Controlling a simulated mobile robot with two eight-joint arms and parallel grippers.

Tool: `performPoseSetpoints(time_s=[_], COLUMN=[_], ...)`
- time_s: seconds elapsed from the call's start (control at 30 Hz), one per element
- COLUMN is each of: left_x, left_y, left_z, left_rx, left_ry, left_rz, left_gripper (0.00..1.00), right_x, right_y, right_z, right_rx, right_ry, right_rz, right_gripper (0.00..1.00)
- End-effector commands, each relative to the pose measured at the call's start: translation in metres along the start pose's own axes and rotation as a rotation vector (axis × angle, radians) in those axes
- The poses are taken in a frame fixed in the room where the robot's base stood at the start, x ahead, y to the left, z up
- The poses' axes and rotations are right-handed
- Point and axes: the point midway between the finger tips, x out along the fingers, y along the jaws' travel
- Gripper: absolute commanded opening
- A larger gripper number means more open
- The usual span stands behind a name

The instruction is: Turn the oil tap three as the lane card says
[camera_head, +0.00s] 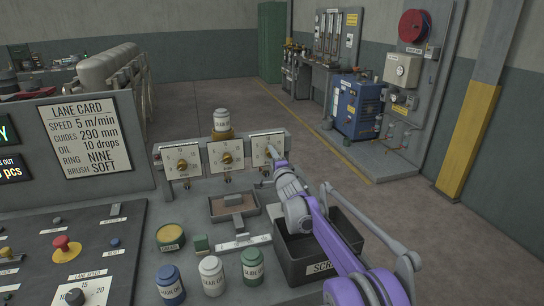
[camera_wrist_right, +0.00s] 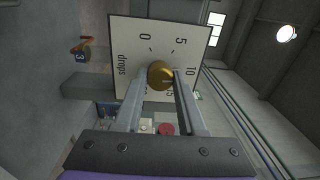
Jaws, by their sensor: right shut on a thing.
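The lane card (camera_head: 84,135) on the left panel reads speed 5 m/min, guides 290 mm, oil 10 drops, ring nine, brush soft. Three square white dial plates stand in a row. The rightmost plate (camera_head: 264,146) is partly hidden by my right gripper (camera_head: 270,160). In the right wrist view its dial plate (camera_wrist_right: 120,45) is marked 0, 5, 10, a partly covered 15, and drops. My right gripper (camera_wrist_right: 163,80) is shut on the brass knob (camera_wrist_right: 160,74) at its middle. I cannot tell the knob's setting. A tag with a 3 (camera_wrist_right: 82,55) hangs beside the plate. My left gripper is out of view.
The other two dials, left (camera_head: 181,160) and middle (camera_head: 226,154), stand close by. A white-labelled jar (camera_head: 222,120) stands behind them. A dark scrap bin (camera_head: 300,258) lies below my right arm. Several lidded jars, including a blue one (camera_head: 170,286), stand in front.

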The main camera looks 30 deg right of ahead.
Motion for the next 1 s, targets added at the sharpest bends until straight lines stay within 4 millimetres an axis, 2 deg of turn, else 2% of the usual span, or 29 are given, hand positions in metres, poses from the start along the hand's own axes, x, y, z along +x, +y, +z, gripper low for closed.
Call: performPoseSetpoints(time_s=[0.23, 0.7, 0.73, 0.87, 0.9, 1.0], left_x=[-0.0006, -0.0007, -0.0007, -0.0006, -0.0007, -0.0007], left_y=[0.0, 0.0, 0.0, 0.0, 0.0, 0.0], left_z=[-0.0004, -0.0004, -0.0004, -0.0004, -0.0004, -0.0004], left_rx=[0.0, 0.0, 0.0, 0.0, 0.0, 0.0], left_ry=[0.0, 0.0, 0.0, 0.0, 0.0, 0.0], left_rz=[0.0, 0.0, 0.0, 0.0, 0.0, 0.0], left_gripper=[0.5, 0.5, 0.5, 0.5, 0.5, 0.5], right_x=[0.0, -0.0001, -0.0001, -0.0001, -0.0001, 0.0], right_y=[0.0004, 0.0005, 0.0005, 0.0004, 0.0003, 0.0002], right_z=[0.0003, 0.0002, 0.0002, 0.0002, 0.0002, 0.0001], right_rx=[0.064, 0.075, 0.075, 0.075, 0.075, 0.075], right_ry=[0.003, 0.003, 0.003, 0.003, 0.003, 0.003], right_rz=[0.002, 0.002, 0.002, 0.002, 0.002, 0.002], right_gripper=[0.0, 0.0, 0.43, 0.66, 0.69, 0.69])
